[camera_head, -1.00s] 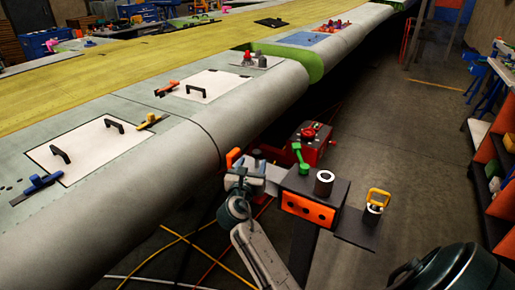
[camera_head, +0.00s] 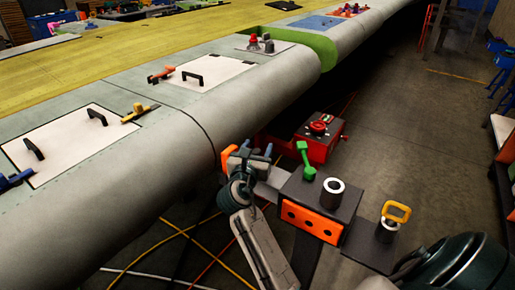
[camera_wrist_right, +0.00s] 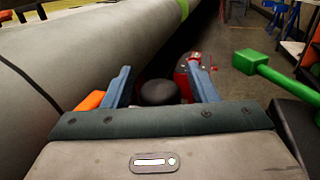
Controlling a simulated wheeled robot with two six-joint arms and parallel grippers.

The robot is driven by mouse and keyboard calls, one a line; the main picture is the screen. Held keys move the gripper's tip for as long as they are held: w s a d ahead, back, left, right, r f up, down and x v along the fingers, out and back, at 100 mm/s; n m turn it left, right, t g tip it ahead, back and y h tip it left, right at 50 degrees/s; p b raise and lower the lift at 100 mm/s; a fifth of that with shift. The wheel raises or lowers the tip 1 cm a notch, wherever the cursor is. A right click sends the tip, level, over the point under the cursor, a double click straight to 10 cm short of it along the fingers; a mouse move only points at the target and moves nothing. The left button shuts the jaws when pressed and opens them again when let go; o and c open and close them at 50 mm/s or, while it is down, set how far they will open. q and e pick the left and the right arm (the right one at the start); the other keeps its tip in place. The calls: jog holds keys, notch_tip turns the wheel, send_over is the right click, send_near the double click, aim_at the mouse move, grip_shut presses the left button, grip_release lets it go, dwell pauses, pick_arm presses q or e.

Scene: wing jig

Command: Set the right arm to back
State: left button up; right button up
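My right gripper (camera_head: 257,151) is in the lower middle of the head view, between the wing's rounded edge (camera_head: 165,165) and a dark fixture block (camera_head: 285,190). In the right wrist view its two blue fingers (camera_wrist_right: 160,85) stand well apart, so it is open. A dark round knob (camera_wrist_right: 159,92) shows between and beyond the fingers. I see nothing held. An orange part (camera_head: 229,158) is close to the left of the gripper; whether they touch cannot be told. My left gripper is in no view.
A green lever (camera_head: 306,160), a grey cylinder (camera_head: 334,193) and a yellow handle (camera_head: 396,211) are right of my gripper. A red box (camera_head: 322,146) stands behind. Cables (camera_head: 185,235) lie below the wing. Open floor (camera_head: 415,140) stretches to the right.

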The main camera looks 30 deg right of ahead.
grip_shut()
jog(key=shift+s+d+p, duration=0.3)
jog(key=shift+s+p, duration=0.25)
jog(key=shift+p, duration=0.2)
jog(key=shift+s+d+p, duration=0.35)
jog(key=shift+s+p, duration=0.25)
jog(key=shift+s, duration=0.3)
jog(key=shift+s+d, duration=0.2)
jog(key=shift+s, duration=0.25)
jog(key=shift+f, duration=0.1)
jog(key=shift+o, duration=0.2)
grip_release()
